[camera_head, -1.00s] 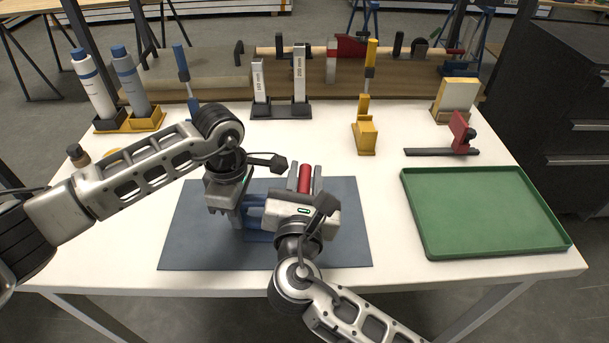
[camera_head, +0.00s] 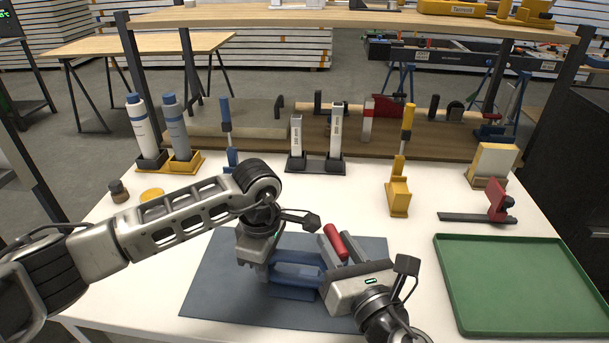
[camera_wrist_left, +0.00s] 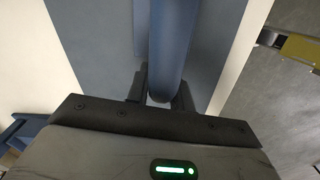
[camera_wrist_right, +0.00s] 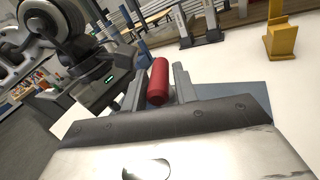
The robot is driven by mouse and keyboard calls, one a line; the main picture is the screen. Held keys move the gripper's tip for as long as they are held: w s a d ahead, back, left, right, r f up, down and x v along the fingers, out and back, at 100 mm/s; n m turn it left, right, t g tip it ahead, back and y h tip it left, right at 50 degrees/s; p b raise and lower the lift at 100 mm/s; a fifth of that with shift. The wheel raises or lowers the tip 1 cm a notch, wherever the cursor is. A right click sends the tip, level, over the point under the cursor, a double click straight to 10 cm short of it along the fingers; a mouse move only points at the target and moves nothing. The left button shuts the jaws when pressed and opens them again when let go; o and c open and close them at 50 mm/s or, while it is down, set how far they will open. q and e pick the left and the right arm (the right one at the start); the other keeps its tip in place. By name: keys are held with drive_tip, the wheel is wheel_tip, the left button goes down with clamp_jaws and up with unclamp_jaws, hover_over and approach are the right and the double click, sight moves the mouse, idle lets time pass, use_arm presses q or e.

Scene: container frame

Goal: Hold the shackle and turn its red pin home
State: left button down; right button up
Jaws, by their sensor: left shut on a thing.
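The blue shackle (camera_head: 297,272) is above the dark blue mat in the head view. My left gripper (camera_head: 262,275) is shut on it. In the left wrist view a rounded blue part of the shackle (camera_wrist_left: 172,45) passes between the two fingers. The red pin (camera_head: 336,242) is at the shackle's upper right, tilted. My right gripper (camera_wrist_right: 157,78) is open around it, a grey finger on each side of the red pin (camera_wrist_right: 159,80) in the right wrist view. Whether a finger touches it is unclear. The join between pin and shackle is hidden.
A dark blue mat (camera_head: 225,295) lies under the work. A green tray (camera_head: 515,280) stands at the right. A yellow stand (camera_head: 398,198), a grey block holder (camera_head: 316,164) and bottles (camera_head: 178,130) line the back. White table is clear between mat and tray.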

drive_tip(key=v, duration=1)
wheel_tip(320, 180, up, 9)
drive_tip(key=n+g+y, duration=0.3)
drive_tip(key=n+y, duration=0.3)
drive_tip(key=y, duration=0.1)
hover_over(327, 230)
drive_tip(key=d, duration=0.2)
drive_tip(key=shift+s, duration=0.4)
drive_tip(key=s+a+r+n+g+y, duration=0.1)
drive_tip(key=a+r+n+g, duration=0.3)
drive_tip(key=n+g, duration=0.5)
drive_tip(key=shift+a+r+n+g+y, duration=0.2)
drive_tip(key=shift+a+n+g+y, duration=0.2)
drive_tip(key=shift+a+g+y, duration=0.4)
drive_tip(key=shift+s, duration=0.1)
